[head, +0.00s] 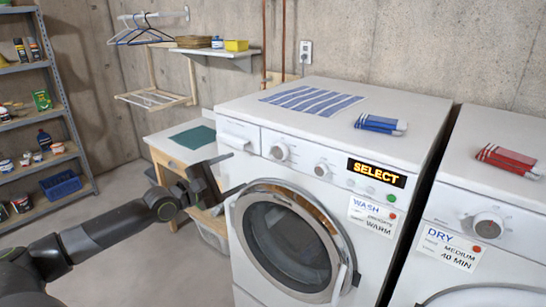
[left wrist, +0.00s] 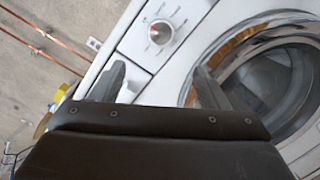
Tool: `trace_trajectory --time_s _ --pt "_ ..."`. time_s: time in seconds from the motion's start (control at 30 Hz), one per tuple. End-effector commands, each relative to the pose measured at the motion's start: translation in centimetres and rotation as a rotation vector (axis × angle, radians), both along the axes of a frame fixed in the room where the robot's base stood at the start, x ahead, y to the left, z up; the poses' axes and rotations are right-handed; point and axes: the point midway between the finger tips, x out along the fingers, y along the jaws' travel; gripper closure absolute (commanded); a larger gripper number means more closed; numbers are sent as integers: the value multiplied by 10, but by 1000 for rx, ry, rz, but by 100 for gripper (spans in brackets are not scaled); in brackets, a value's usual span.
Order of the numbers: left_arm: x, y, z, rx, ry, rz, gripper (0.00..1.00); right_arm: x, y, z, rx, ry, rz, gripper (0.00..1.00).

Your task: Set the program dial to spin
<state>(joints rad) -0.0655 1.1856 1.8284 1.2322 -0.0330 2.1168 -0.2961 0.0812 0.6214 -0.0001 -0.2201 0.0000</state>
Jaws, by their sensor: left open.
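The white washer (head: 250,205) has two round dials on its front panel, a left dial (head: 279,152) beside the drawer and a right dial (head: 322,170). The markings around them are too small to read. The washer's display (head: 376,172) reads SELECT in orange. My left gripper (head: 237,171) is open and empty in front of the washer's upper left front, left of and below the left dial. In the left wrist view one dial (left wrist: 160,32) with printed marks around it shows beyond the open fingers (left wrist: 160,75), apart from them. My right gripper is not in view.
The round door (head: 290,245) with its chrome rim is just right of my left gripper. A dryer (head: 490,195) stands at the right. A small table (head: 170,146) and a shelf rack (head: 70,120) are on the left.

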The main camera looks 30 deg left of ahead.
Motion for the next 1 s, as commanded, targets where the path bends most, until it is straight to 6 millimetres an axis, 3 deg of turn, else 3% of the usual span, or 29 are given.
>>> trace_trajectory --time_s 1.0 --pt "119 -27 -3 -2 -3 1 31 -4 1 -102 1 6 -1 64"
